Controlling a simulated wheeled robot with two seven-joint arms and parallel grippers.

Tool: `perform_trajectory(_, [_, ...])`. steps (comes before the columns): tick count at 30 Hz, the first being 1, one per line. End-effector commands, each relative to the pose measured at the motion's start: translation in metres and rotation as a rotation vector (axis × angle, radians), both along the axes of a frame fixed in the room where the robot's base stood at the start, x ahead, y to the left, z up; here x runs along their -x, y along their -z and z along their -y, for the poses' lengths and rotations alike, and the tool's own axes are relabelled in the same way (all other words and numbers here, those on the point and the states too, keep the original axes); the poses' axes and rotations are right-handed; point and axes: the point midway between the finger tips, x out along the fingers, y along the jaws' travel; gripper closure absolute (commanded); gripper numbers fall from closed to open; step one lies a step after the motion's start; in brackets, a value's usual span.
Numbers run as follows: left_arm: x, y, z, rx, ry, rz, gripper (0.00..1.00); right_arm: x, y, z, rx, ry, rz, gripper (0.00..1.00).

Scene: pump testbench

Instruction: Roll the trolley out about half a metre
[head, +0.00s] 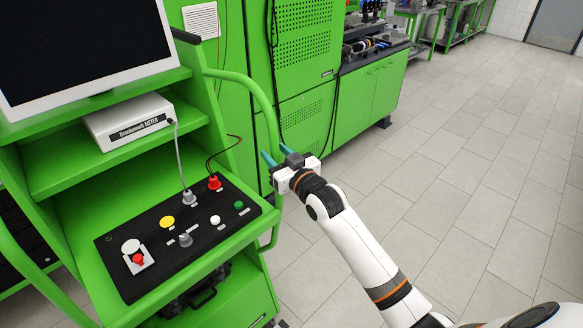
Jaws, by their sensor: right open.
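The trolley (228,268) is a green wheeled cart at the left in the head view, with a curved green tube handle (262,98) on its right side. A second green tube (38,270) shows at its lower left. My right gripper (277,154) is open at the right-hand handle, its teal fingers pointing towards the tube. The tube appears to pass between or just behind the fingertips; I cannot tell whether they touch it. The gripper body hides part of the tube. My left gripper is not in view.
The trolley carries a monitor (80,45), a white meter box (128,121) and a black control panel (150,250) with cables. Green cabinets (300,60) stand close behind it, with a workbench (370,90) to the right. The tiled floor (480,150) at the right is clear.

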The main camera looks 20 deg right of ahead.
Motion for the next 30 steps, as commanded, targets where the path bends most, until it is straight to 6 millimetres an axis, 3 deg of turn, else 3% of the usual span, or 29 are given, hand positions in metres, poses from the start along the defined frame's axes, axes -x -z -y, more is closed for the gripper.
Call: perform_trajectory(30, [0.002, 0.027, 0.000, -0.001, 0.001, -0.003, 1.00, 0.107, 0.001, 0.017, 0.000, 0.001, 0.002, 0.59])
